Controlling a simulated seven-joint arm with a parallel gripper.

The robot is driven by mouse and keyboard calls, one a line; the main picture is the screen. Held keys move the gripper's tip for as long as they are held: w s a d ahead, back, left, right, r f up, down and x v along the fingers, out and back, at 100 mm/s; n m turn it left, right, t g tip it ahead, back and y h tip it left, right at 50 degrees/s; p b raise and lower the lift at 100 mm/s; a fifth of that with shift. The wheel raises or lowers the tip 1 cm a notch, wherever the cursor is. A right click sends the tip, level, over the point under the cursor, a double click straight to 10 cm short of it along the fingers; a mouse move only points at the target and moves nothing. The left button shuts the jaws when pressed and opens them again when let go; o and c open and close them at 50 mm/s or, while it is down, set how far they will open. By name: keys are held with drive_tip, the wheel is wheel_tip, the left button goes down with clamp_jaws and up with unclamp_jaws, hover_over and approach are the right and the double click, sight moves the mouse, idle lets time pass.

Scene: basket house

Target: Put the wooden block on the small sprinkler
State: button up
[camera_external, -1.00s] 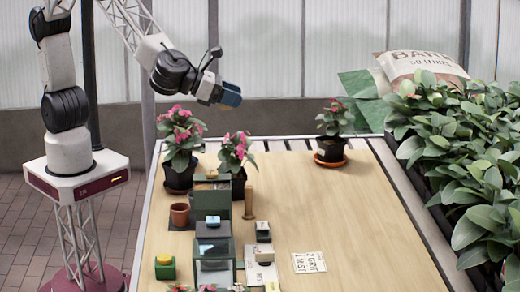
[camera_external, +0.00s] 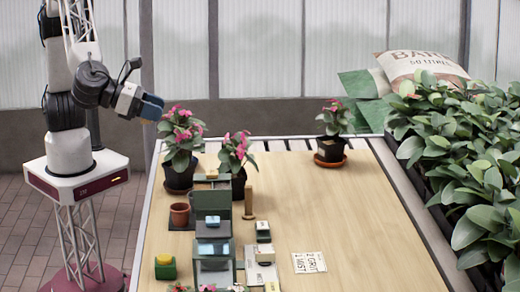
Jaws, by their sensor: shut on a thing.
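My gripper (camera_external: 151,106) is high at the upper left, beyond the table's left edge. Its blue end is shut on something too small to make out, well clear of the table. A small tan piece (camera_external: 212,174) at the top of the green apparatus looks wooden; I cannot tell if it is the wooden block. The small sprinkler cannot be clearly told.
The green apparatus (camera_external: 212,203) stands left of the table's middle. A wooden post (camera_external: 249,203), brown pot (camera_external: 180,215), yellow-topped green box (camera_external: 165,267) and printed card (camera_external: 309,262) surround it. Potted pink flowers stand behind. The table's right side (camera_external: 365,220) is mostly clear.

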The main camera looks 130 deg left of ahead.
drive_tip(key=s+d, duration=0.2)
drive_tip(key=d, duration=0.2)
wheel_tip(320, 180, down, 24)
drive_tip(key=shift+d, duration=0.2)
drive_tip(key=shift+w, duration=0.15)
hover_over(173, 261)
drive_tip(key=shift+w+d+f, duration=0.15)
drive_tip(key=shift+f, duration=0.65)
idle(0.4)
drive_tip(key=shift+f, duration=0.1)
drive_tip(key=shift+f, duration=1.65)
drive_tip(key=shift+f, duration=0.15)
